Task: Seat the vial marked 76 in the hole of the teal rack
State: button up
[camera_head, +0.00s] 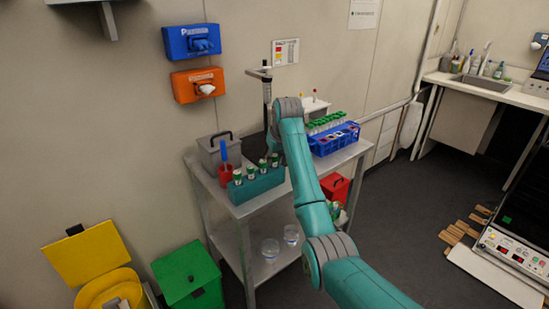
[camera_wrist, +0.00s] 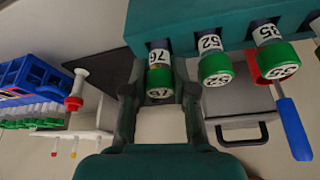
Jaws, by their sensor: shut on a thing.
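The vial marked 76 (camera_wrist: 159,76) has a green cap and a white label. It stands at the end of the row in the teal rack (camera_wrist: 185,46), with its lower part hidden at the rack. My gripper (camera_wrist: 160,108) is shut on this vial, one finger on each side. Vials 52 (camera_wrist: 214,66) and 35 (camera_wrist: 274,55) stand beside it in the rack. In the head view the teal rack (camera_head: 257,188) is at the table's front, and my arm partly hides the gripper.
A blue rack (camera_head: 335,140) of green-capped vials stands at the table's back right. A red cup (camera_head: 225,174) with a blue-handled tool and a grey lidded box (camera_head: 213,150) stand left of the teal rack. A stand (camera_head: 267,95) rises behind my gripper.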

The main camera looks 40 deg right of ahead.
jog(key=shift+f, duration=0.25)
jog(key=o, duration=0.9)
jog(key=shift+o, duration=0.2)
jog(key=v, duration=0.7)
jog(key=shift+s+r, duration=0.15)
jog(key=shift+r, duration=0.1)
